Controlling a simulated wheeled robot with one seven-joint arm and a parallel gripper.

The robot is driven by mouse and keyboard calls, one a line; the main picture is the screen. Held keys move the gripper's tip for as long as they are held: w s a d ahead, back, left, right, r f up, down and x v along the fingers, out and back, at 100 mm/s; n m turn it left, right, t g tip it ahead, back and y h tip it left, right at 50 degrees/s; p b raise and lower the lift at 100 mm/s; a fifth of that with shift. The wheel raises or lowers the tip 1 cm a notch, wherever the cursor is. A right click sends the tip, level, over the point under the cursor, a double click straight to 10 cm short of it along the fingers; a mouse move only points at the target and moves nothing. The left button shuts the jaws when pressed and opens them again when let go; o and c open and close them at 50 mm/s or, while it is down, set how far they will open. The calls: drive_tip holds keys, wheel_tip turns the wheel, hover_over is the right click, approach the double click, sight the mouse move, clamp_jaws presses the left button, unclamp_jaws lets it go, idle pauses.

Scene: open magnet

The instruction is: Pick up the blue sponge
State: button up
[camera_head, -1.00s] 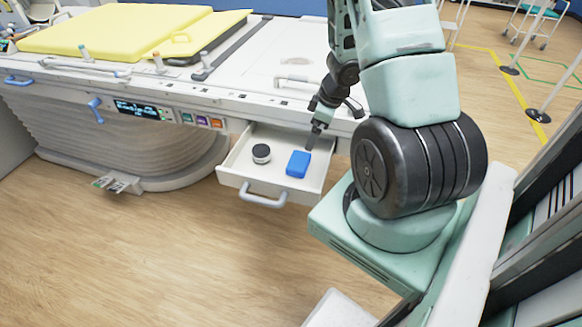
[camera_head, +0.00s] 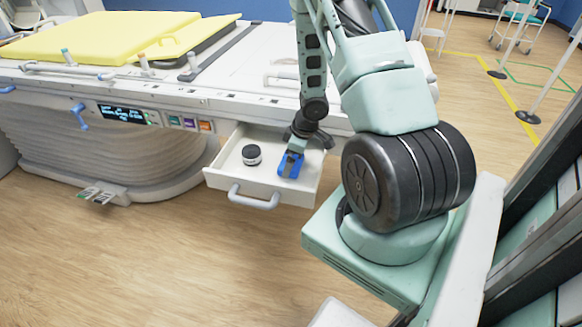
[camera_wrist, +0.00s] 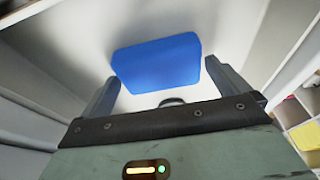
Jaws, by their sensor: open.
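The blue sponge (camera_head: 290,165) lies in the white open drawer (camera_head: 230,186), on the right side of its floor. My gripper (camera_head: 291,158) is above the sponge in the head view and partly covers it. In the wrist view the sponge (camera_wrist: 157,62) is just ahead of my gripper (camera_wrist: 160,88), with the two fingers apart and near its left and right ends. The gripper is open and holds nothing. I cannot tell whether the fingers touch the sponge.
A round black and white container (camera_head: 252,155) stands in the drawer left of the sponge. The drawer's walls and grey handle (camera_head: 252,199) surround the space at the front. The white bed base with a yellow mattress (camera_head: 110,38) is behind. The wooden floor (camera_head: 170,260) in front is clear.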

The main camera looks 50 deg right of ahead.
drive_tip(key=c, duration=0.7)
wheel_tip(320, 180, up, 10)
drive_tip(key=p, duration=0.5)
drive_tip(key=shift+o, duration=0.9)
drive_tip(key=shift+c, duration=0.5)
